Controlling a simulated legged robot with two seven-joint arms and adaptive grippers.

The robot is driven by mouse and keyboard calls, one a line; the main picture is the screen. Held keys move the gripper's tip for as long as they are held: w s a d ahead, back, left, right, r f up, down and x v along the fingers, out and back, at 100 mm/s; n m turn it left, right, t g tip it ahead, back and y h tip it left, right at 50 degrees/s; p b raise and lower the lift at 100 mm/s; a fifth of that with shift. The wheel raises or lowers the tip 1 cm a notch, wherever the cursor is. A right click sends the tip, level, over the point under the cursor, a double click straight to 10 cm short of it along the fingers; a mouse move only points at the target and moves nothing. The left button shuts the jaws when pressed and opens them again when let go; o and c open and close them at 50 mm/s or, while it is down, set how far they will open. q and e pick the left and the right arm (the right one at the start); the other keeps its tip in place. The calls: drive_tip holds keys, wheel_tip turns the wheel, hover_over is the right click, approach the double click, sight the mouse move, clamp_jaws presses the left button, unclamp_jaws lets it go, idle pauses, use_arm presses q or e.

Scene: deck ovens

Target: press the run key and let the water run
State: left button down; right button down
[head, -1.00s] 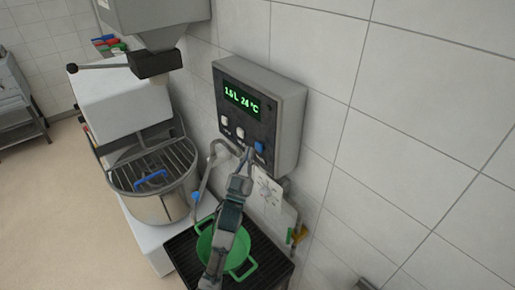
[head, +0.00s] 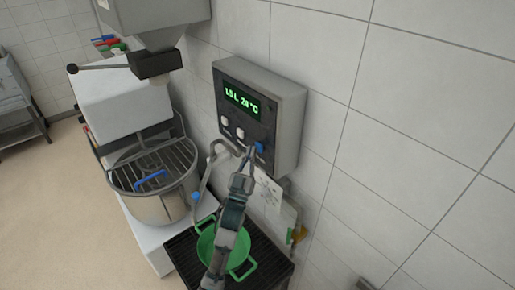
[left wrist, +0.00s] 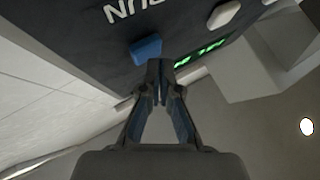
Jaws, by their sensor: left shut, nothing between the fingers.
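The grey control box (head: 290,115) on the tiled wall has a green display (head: 242,101) reading about 1.5 L and 24 °C. The blue run key (head: 260,147) is at its lower right, and it also shows in the left wrist view (left wrist: 146,48) by the upside-down lettering RUN. My left gripper (head: 248,152) is shut and empty, with its fingertips (left wrist: 159,66) right beside the blue key. I cannot tell whether they touch it. A green pot (head: 206,245) stands below, partly hidden by my left arm.
Two pale keys (head: 224,121) are left of the blue one. A hose (head: 205,177) hangs near the pot, which rests on a dark grate (head: 181,254). A mixer with a steel bowl (head: 165,208) stands to the left. The wall at right is clear.

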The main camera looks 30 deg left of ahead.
use_arm(q)
drive_tip(key=shift+w+d, duration=0.1)
drive_tip(key=shift+w, duration=0.3)
idle(0.7)
drive_tip(key=shift+s, duration=0.1)
drive_tip(key=shift+s+a, duration=0.25)
drive_tip(key=shift+s, duration=0.45)
drive_tip(key=shift+s+p, duration=0.1)
drive_tip(key=shift+p, duration=0.2)
drive_tip(key=shift+s+a+p, duration=0.15)
drive_tip(key=shift+s+a, duration=0.1)
drive_tip(key=shift+s, duration=0.55)
drive_tip(key=shift+s+a+p, duration=0.2)
drive_tip(key=shift+s, duration=0.55)
drive_tip(key=shift+s+a+p, duration=0.15)
drive_tip(key=shift+s+a, duration=0.1)
drive_tip(key=shift+s, duration=0.55)
